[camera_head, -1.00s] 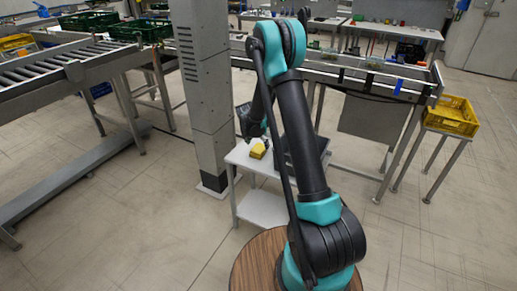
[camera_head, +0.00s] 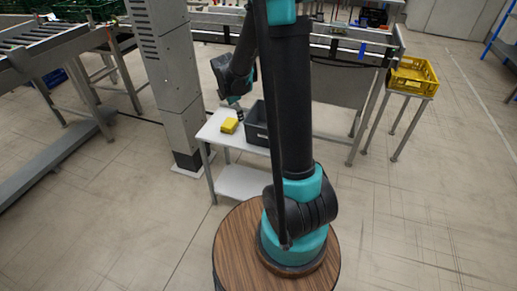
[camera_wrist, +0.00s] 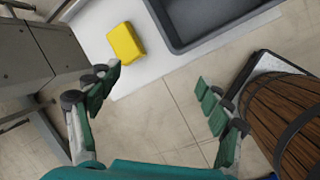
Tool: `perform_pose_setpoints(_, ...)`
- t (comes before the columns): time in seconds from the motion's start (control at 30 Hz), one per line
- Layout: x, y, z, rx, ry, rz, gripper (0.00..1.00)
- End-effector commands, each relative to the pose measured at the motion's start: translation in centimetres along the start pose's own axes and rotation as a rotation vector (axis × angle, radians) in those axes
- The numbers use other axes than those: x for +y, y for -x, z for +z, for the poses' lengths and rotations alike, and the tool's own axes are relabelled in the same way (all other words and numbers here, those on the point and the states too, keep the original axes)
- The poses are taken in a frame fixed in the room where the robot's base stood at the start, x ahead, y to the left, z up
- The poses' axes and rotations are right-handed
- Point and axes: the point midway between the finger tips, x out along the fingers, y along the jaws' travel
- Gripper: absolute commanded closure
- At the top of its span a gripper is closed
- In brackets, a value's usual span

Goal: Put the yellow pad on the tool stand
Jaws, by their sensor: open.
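The yellow pad (camera_head: 229,125) lies on the white top of a small two-level table (camera_head: 213,133), left of a grey bin (camera_head: 256,137). In the wrist view the pad (camera_wrist: 126,42) lies beyond my left finger, near the edge of the white tabletop (camera_wrist: 97,25). My gripper (camera_wrist: 160,82) is open and empty, its green-padded fingers wide apart. The pad is not between them. In the head view my wrist hangs above and behind the pad, and the fingers are small and partly unclear. I cannot tell which piece of furniture is the tool stand.
The grey bin (camera_wrist: 180,40) stands close beside the pad. A grey column (camera_head: 169,75) rises left of the table. A yellow crate (camera_head: 413,77) sits on a stand at the right. A conveyor (camera_head: 45,50) is at the left.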

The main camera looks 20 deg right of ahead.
Motion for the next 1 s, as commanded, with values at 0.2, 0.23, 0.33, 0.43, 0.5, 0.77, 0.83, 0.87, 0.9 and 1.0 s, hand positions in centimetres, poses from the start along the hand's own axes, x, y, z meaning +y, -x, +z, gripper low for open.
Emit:
perform_pose_setpoints(0.2, -7.9, 4.5, 1.0, 0.051, -0.537, 0.004, 0.21)
perform_pose_setpoints(0.23, -9.0, 4.9, 1.1, 0.058, -0.612, 0.004, 0.21)
perform_pose_setpoints(0.33, -12.7, 6.3, 1.0, 0.083, -0.861, -0.003, 0.21)
perform_pose_setpoints(0.43, -16.4, 7.2, 0.8, 0.108, -1.111, -0.015, 0.21)
perform_pose_setpoints(0.5, -18.9, 7.7, 0.5, 0.124, -1.279, -0.024, 0.21)
perform_pose_setpoints(0.77, -25.1, 8.0, -0.7, 0.166, -1.709, -0.062, 0.21)
perform_pose_setpoints(0.83, -25.7, 8.0, -0.9, 0.171, -1.758, -0.068, 0.21)
perform_pose_setpoints(0.87, -25.8, 8.0, -0.9, 0.172, -1.772, -0.069, 0.21)
perform_pose_setpoints(0.9, -25.9, 8.0, -1.0, 0.173, -1.783, -0.071, 0.21)
perform_pose_setpoints(1.0, -26.0, 8.0, -1.0, 0.174, -1.791, -0.072, 0.21)
